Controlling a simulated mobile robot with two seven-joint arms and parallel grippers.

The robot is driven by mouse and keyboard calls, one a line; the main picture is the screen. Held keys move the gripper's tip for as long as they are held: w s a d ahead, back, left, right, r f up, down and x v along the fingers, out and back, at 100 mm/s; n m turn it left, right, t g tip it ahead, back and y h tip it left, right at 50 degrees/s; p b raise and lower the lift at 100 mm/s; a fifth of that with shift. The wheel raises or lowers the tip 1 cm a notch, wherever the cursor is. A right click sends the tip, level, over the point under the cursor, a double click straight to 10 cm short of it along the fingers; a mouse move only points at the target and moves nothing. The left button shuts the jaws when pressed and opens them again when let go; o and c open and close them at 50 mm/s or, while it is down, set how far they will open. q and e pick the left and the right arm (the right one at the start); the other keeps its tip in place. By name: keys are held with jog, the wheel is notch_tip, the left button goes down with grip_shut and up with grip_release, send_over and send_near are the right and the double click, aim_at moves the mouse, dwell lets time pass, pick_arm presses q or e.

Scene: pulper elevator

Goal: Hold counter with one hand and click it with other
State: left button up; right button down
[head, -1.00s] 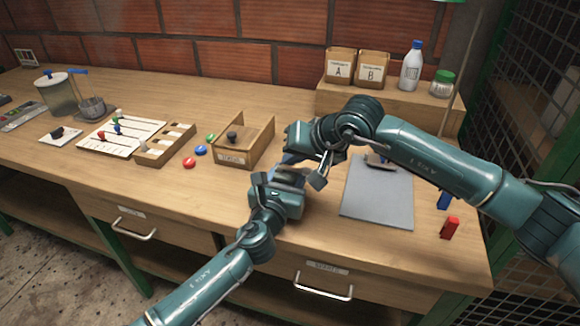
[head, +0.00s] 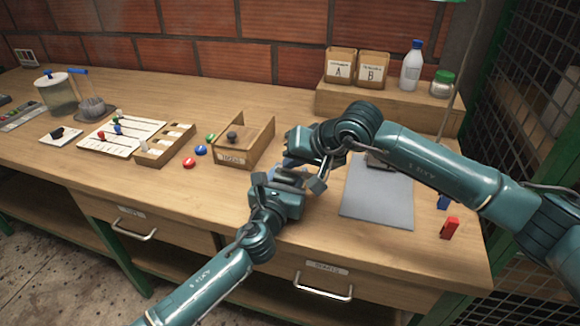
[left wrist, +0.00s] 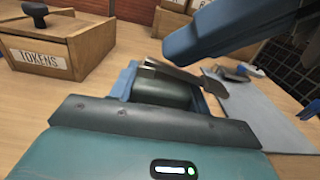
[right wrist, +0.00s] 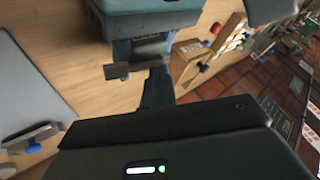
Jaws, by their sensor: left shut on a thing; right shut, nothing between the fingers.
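The counter (left wrist: 165,90) shows in the left wrist view as a dark greenish body with a flat grey metal piece on top. My left gripper (head: 292,176) is shut on it, low over the table; its blue fingers flank the body. My right gripper (head: 318,182) is shut and empty, close beside and above the left one. In the left wrist view the right gripper's blue finger (left wrist: 228,35) is over the counter's top. The right wrist view shows the grey piece (right wrist: 138,68) near the right fingertips (right wrist: 158,88); I cannot tell whether they touch. In the head view the grippers mostly hide the counter.
A wooden tokens box (head: 258,140) stands left of the grippers, with red, blue and green tokens (head: 201,150) beside it. A grey mat (head: 375,200) lies to the right, a red object (head: 450,228) beyond it. The table front (head: 240,215) is clear.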

jog(key=shift+f, duration=0.1)
jog(key=shift+r, duration=0.95)
jog(key=shift+a+r, duration=0.15)
jog(key=shift+r, duration=2.4)
pick_arm(q)
jog(key=o, duration=1.1)
